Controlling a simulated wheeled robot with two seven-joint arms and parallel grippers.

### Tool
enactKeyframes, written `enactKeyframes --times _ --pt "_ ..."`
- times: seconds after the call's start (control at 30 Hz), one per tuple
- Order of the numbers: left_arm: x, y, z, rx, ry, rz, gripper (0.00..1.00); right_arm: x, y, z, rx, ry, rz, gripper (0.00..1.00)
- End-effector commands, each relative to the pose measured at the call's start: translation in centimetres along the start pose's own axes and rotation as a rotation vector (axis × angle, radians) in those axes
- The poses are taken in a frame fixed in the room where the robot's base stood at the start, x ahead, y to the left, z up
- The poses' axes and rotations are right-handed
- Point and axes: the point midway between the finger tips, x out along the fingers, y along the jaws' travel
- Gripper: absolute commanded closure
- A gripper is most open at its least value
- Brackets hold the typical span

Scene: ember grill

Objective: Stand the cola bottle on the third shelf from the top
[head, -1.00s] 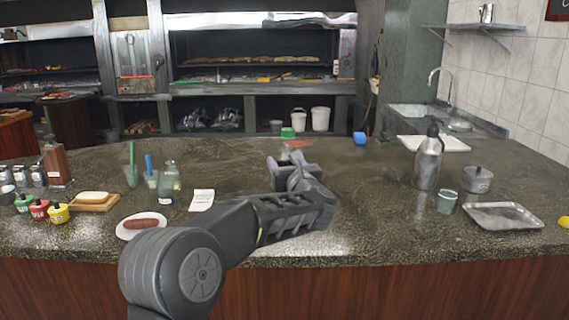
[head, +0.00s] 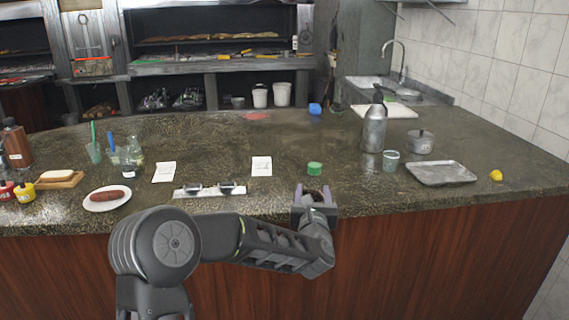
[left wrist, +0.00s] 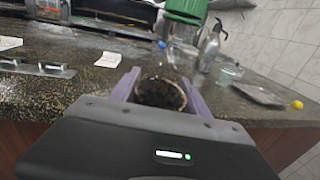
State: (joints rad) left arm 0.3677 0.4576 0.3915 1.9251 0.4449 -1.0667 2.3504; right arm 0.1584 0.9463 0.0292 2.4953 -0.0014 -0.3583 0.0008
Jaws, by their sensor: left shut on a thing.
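My left gripper (head: 315,198) is shut on a see-through bottle with dark contents and a green cap (head: 315,168), which appears to be the cola bottle. It looks upright, at the counter's front edge. In the left wrist view the dark lower part (left wrist: 160,94) sits between the fingers of my left gripper (left wrist: 160,88), and the ridged green cap (left wrist: 187,9) is at the top. The clear upper part is hard to see. Shelving (head: 215,62) stands behind the counter; I cannot tell which shelf is the third. My right gripper is not in view.
The stone counter (head: 225,145) spans the view. A steel bottle (head: 374,130), a cup (head: 390,161), a pot (head: 420,143), a metal tray (head: 440,173) and a lemon (head: 496,176) stand to the right. A metal bar (head: 210,191) and paper (head: 261,166) lie to the left.

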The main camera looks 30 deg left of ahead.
Motion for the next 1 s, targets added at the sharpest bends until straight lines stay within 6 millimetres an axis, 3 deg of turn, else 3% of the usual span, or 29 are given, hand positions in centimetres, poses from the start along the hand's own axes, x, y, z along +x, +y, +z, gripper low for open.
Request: enactKeyframes --times 0.03,0.1,0.2,0.33,0.43,0.6,1.0 --pt "-1.1 -1.6 -2.6 0.0 0.014 -0.059 1.0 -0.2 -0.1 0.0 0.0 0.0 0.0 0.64" --pt "-3.2 -4.2 -5.3 -0.004 0.016 -0.15 1.0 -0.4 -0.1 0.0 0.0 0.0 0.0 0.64" --pt "-6.4 -7.0 -8.4 -0.008 0.014 -0.273 1.0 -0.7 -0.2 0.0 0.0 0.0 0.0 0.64" --pt "-10.5 -9.3 -10.8 -0.011 0.01 -0.399 1.0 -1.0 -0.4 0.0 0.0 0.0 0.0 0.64" --pt "-12.8 -9.7 -11.6 -0.008 0.005 -0.45 1.0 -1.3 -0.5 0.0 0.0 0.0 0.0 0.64" --pt "-14.3 -8.9 -12.0 -0.005 -0.001 -0.466 1.0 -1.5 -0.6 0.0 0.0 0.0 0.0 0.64" --pt "-14.7 -8.5 -12.2 0.001 -0.003 -0.465 1.0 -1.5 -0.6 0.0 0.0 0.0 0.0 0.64"
